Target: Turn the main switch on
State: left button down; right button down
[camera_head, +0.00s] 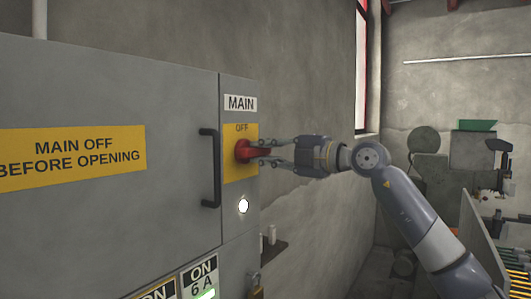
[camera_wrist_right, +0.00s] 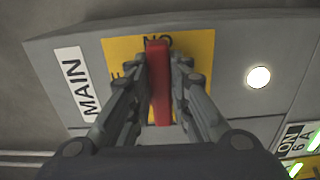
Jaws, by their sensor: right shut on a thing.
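The main switch is a red rotary handle (camera_head: 244,151) on a yellow plate (camera_head: 234,171) at the right end of the grey cabinet, under a MAIN label (camera_head: 241,103). The word OFF shows above the handle in the head view. My right gripper (camera_head: 262,151) reaches it from the right and is shut on the handle. In the right wrist view the red handle (camera_wrist_right: 159,85) stands between the two fingers (camera_wrist_right: 160,88), lengthwise up the picture, with the letters of ON partly hidden behind its top end. My left gripper is not in view.
A black door handle (camera_head: 210,168) is just left of the switch. A lit white lamp (camera_head: 243,205) is below it. A padlock (camera_head: 257,287) hangs lower down, near a small shelf (camera_head: 272,250). Machinery (camera_head: 470,155) stands at the far right.

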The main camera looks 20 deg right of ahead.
jog(key=c, duration=1.5)
grip_release()
jog(key=shift+d, duration=0.1)
jog(key=v, duration=1.2)
